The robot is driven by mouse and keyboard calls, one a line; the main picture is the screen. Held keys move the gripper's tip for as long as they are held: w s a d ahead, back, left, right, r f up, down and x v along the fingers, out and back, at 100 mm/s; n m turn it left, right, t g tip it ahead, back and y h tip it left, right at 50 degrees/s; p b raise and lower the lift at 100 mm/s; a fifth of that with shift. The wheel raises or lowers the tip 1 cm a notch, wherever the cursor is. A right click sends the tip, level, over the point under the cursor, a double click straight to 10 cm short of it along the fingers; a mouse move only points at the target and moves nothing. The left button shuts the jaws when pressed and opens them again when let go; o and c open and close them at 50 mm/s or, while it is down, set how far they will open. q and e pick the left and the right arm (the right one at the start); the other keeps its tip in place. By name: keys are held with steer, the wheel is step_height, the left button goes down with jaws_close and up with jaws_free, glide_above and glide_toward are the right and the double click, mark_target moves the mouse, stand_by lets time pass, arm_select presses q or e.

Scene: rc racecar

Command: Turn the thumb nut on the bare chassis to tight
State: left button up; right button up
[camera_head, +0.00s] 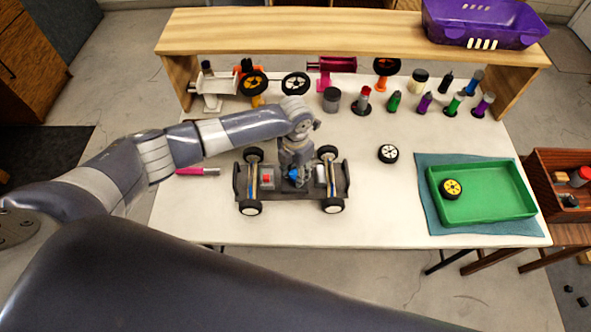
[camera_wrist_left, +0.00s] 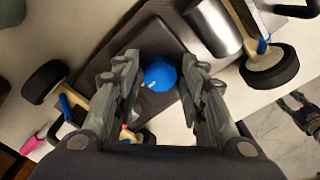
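The bare chassis (camera_head: 281,200) is a dark plate with several wheels, lying on the white table. The thumb nut (camera_wrist_left: 160,75) is a round blue knob on the chassis's dark plate; part of its blue also shows in the head view (camera_head: 293,174). My left gripper (camera_wrist_left: 160,72) points down over the middle of the chassis. Its two fingers stand on either side of the nut, open, with a narrow gap on each side. What looks like my right gripper (camera_wrist_left: 303,112) shows small at the right edge of the wrist view, over the floor and apart from the chassis.
A loose wheel (camera_head: 388,154) lies to the right. A green tray (camera_head: 490,214) holds a yellow wheel. A pink-handled tool (camera_head: 197,171) lies left. Several bottles and parts line the back under a wooden shelf (camera_head: 340,30).

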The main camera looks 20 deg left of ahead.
mark_target(295, 174)
stand_by(0.3)
arm_select(q)
step_height(295, 174, up, 12)
stand_by(0.5)
stand_by(0.4)
